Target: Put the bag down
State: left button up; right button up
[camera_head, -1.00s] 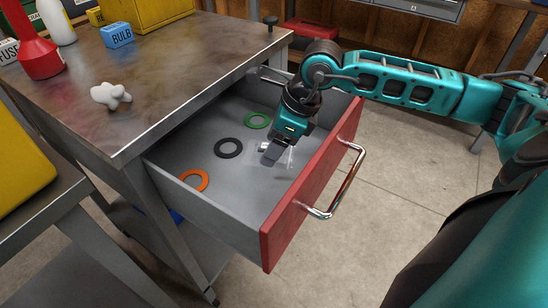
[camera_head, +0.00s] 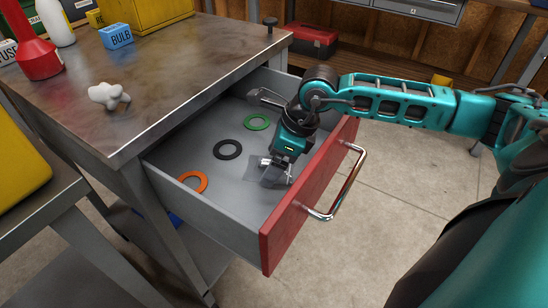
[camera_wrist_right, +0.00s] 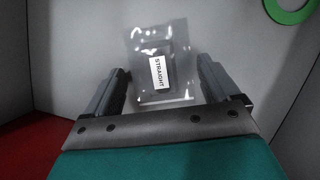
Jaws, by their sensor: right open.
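The bag (camera_wrist_right: 158,85) is a small clear pouch with a dark item inside and a white label reading STRAIGHT. It lies on the grey floor of the open drawer (camera_head: 225,190), near its red front. In the head view the bag (camera_head: 256,166) is partly hidden by my right gripper (camera_head: 274,176), which points down into the drawer. In the right wrist view my right gripper (camera_wrist_right: 162,72) is open, with one finger on each side of the bag and a gap on both sides. My left gripper is not in view.
Green (camera_head: 256,122), black (camera_head: 228,149) and orange (camera_head: 193,181) rings lie in the drawer. The drawer's walls and red front with its metal handle (camera_head: 345,185) surround my gripper. A white lumpy object (camera_head: 109,95) and a blue BULB box (camera_head: 117,36) are on the bench top.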

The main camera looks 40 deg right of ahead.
jog(key=shift+d+r, duration=0.1)
jog(key=shift+r, duration=0.2)
jog(key=p+v, duration=0.2)
jog(key=v, duration=0.9)
jog(key=shift+r, duration=0.3)
jog(key=shift+s, duration=0.1)
